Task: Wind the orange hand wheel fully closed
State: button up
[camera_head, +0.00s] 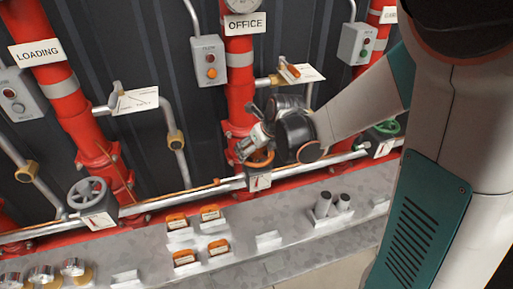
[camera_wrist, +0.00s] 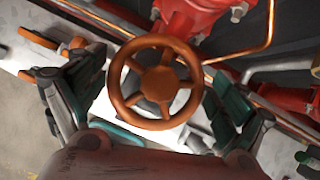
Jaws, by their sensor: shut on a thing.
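The orange hand wheel (camera_wrist: 157,84) is a round spoked wheel in the middle of the wrist view. In the head view it shows partly (camera_head: 262,162) under the red OFFICE pipe, with my wrist covering some of it. My gripper (camera_wrist: 162,90) has one finger on the left of the wheel and one on the right, and it is shut on the wheel. The exact finger contact is hard to see. In the head view my gripper (camera_head: 250,145) reaches the wheel from the right.
A grey hand wheel (camera_head: 87,192) sits at left below LOADING, and a green one (camera_head: 384,130) at right. A switch box (camera_head: 209,61) hangs on the wall left of the OFFICE sign (camera_head: 245,24).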

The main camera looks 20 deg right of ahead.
jog(key=shift+m+h, duration=0.5)
jog(key=shift+m, duration=0.5)
jog(key=shift+f, duration=0.1)
jog(key=o, duration=0.9)
jog(key=shift+d, duration=0.1)
